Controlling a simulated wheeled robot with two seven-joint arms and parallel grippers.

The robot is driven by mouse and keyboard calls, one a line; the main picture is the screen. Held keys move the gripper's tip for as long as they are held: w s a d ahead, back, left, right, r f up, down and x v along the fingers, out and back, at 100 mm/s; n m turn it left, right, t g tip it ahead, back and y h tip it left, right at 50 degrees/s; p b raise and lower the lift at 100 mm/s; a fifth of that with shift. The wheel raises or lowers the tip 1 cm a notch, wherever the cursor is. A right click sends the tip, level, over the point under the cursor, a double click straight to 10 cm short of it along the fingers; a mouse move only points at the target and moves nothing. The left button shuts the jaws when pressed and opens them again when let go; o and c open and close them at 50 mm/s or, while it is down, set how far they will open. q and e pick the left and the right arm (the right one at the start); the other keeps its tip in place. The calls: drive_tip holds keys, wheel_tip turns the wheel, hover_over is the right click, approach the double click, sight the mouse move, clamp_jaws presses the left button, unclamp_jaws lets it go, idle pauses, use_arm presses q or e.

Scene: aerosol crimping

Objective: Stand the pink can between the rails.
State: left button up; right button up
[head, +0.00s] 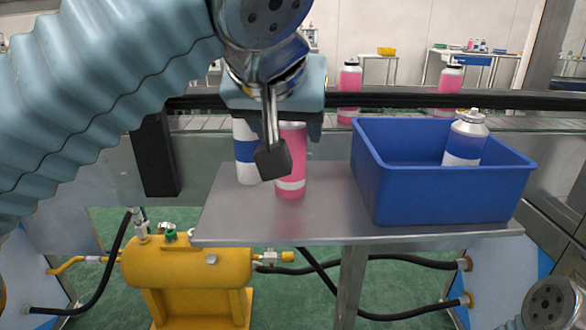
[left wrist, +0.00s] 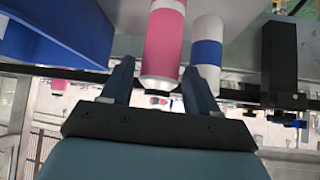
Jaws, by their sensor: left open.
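A pink can (head: 291,180) with a white band stands upright on the grey metal shelf (head: 300,226). My left gripper (head: 274,130) is open above it, and a dark part of my arm hides some of the can. In the left wrist view the pink can (left wrist: 164,42) has its near end between the two open fingers (left wrist: 158,75); I cannot tell whether they touch it. The black rail (head: 420,100) runs along the conveyor behind the shelf.
A white-and-blue can (head: 246,160) stands close left of the pink can. A blue bin (head: 440,195) holding another white-and-blue can (head: 465,140) is at the right. Two pink cans (head: 349,80) (head: 450,82) stand at the conveyor. A yellow tank (head: 185,275) is below.

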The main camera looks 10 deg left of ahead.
use_arm(q)
drive_tip(key=x, duration=0.2)
drive_tip(key=shift+w+f, duration=0.2)
drive_tip(key=shift+w, duration=0.05)
drive_tip(key=shift+r, duration=0.1)
drive_tip(key=c, duration=0.8)
